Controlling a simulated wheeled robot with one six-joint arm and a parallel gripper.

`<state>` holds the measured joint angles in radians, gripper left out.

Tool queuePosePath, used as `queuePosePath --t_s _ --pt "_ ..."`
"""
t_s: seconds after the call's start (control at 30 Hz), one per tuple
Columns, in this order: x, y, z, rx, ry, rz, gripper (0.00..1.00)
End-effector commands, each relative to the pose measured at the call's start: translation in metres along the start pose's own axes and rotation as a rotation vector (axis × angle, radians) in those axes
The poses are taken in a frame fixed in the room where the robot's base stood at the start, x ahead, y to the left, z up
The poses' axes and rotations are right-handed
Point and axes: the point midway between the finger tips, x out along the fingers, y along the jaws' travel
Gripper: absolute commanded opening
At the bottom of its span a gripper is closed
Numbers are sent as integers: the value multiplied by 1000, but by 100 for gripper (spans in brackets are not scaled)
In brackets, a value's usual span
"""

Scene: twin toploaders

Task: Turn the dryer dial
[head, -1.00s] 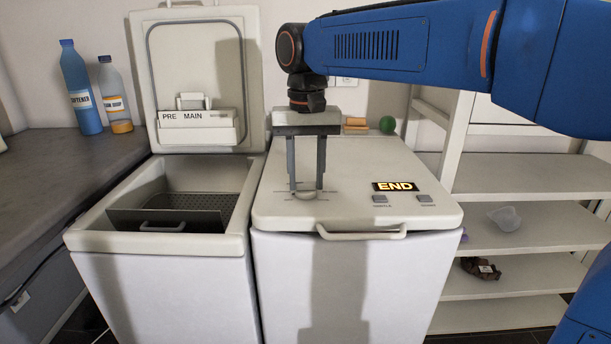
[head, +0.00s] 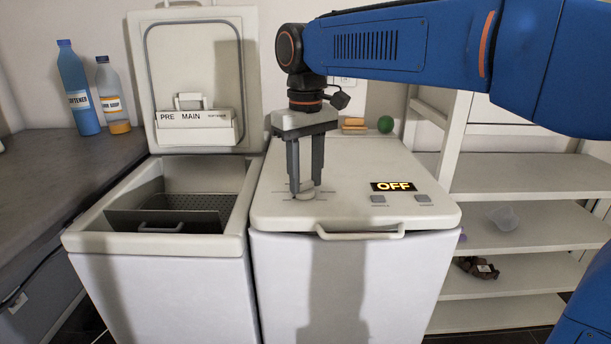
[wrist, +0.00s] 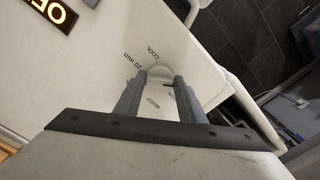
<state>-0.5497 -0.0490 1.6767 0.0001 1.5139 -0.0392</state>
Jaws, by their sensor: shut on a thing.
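The dryer (head: 350,250) is the white machine on the right, with its lid closed. Its dial (head: 308,187) is a pale round knob on the left of the top panel, with marks around it. My gripper (head: 306,190) points straight down and is shut on the dial, one finger on each side. In the wrist view the dial (wrist: 157,71) sits between the fingertips, with printed words such as "COOL" and "20 min" around it. The dryer's display (head: 393,187) reads "OFF"; it is partly cut off in the wrist view (wrist: 50,12). The fingers hide part of the dial.
The open-lidded washer (head: 155,240) stands at the left. Softener (head: 77,90) and soap (head: 112,97) bottles stand on the counter. A sponge (head: 353,124) and green ball (head: 385,124) lie behind. White shelves (head: 510,175) stand at the right.

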Motion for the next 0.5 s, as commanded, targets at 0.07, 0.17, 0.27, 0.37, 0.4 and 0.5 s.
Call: queuePosePath --t_s 0.07,0.17,0.27,0.37,0.4,0.5 --pt "0 0 0 -4 0 0 14" --pt "0 0 0 -5 0 0 14" --pt "0 0 0 -4 0 0 14" --pt "0 0 0 -4 0 0 14" --pt "0 0 0 -4 0 0 43" --pt "0 0 0 -4 0 0 55"
